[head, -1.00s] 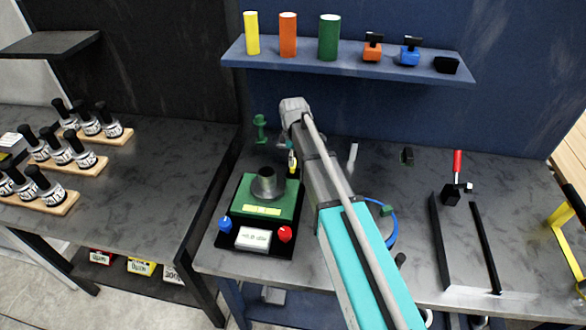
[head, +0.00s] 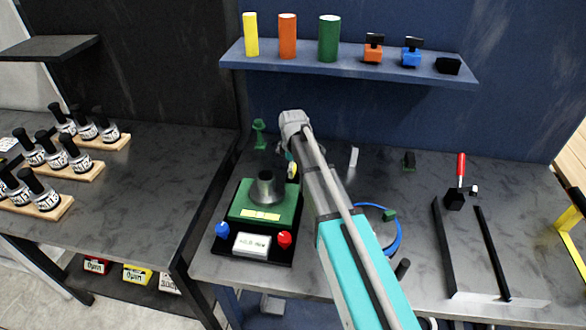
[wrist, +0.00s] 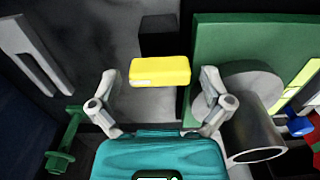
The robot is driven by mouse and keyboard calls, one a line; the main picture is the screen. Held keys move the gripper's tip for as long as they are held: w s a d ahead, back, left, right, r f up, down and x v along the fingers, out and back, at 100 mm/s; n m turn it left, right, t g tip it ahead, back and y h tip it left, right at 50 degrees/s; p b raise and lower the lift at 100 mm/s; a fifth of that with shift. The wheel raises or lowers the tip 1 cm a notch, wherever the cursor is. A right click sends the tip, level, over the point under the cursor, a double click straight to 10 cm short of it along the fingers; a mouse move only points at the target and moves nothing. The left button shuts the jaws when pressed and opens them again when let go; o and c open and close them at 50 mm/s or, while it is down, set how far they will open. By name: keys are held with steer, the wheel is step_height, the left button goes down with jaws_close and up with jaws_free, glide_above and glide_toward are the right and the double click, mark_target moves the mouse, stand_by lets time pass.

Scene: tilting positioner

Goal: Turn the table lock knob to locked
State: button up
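The positioner stands on the grey bench, with a green tilting table (head: 240,208) carrying a grey metal cylinder (head: 266,188). A yellow block-shaped knob (wrist: 160,71) is beside the green table; I take it for the lock knob. Its yellow also shows past my wrist in the head view (head: 292,171). My gripper (wrist: 160,78) is open, with one finger at each side of the yellow knob. Small gaps show between fingers and knob. The right finger is close to the metal cylinder. In the head view my arm hides most of the gripper. No lock marking is readable.
A blue ring (head: 394,240) lies right of my arm. A shelf (head: 345,70) hangs above.

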steer(key=c, duration=0.9)
steer(key=shift+o, duration=0.2)
steer(key=shift+m, duration=0.5)
steer(key=m, duration=0.3)
steer(key=shift+m, duration=0.4)
steer(key=m, duration=1.3)
